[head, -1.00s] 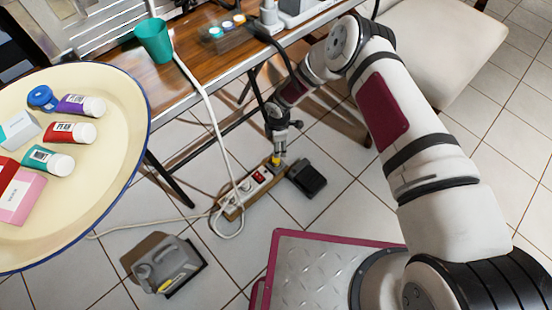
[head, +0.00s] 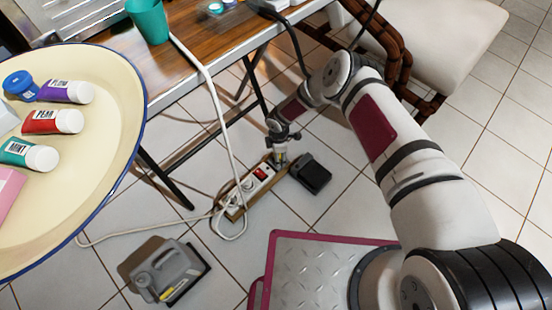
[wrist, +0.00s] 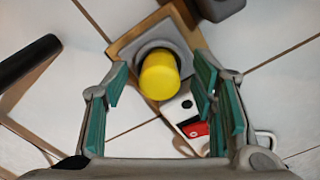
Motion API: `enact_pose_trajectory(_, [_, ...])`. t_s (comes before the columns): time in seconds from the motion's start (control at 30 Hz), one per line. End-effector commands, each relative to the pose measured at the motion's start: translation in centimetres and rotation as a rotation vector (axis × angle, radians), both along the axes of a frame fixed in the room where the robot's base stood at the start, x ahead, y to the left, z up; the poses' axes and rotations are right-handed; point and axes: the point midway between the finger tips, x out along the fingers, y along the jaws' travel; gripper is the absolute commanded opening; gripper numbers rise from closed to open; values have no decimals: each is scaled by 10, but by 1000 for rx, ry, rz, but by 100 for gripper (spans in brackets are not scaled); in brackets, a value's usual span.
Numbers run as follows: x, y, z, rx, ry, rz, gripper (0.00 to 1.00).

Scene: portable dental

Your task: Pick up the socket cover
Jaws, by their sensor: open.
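The socket cover is a yellow round cap (wrist: 160,76) standing on a grey square socket (wrist: 152,42) at one end of the power strip. In the wrist view my gripper (wrist: 161,82) is open, with one teal-padded finger to the left of the cap and the other to its right. Gaps show between the cap and both fingers, so it is not gripped. In the head view my gripper (head: 279,150) points down over the far end of the power strip (head: 246,188) and hides most of the cap.
A black pedal-like box (head: 312,173) lies close right of the strip. A white cable loops at its near end. A grey jug (head: 168,272) stands on the tiled floor. The wooden table (head: 205,50) and its dark legs are behind and left.

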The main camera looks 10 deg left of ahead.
Motion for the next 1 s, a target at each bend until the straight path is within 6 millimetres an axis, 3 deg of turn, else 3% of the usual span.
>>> enact_pose_trajectory(0.2, [0, 0, 0, 0, -1, 0, 50])
enact_pose_trajectory(0.4, [0, 0, 0, 0, 0, 0, 9])
enact_pose_trajectory(0.77, [0, 0, 1, 0, -1, 0, 9])
enact_pose_trajectory(1.0, [1, 2, 13, 0, -1, -2, 9])
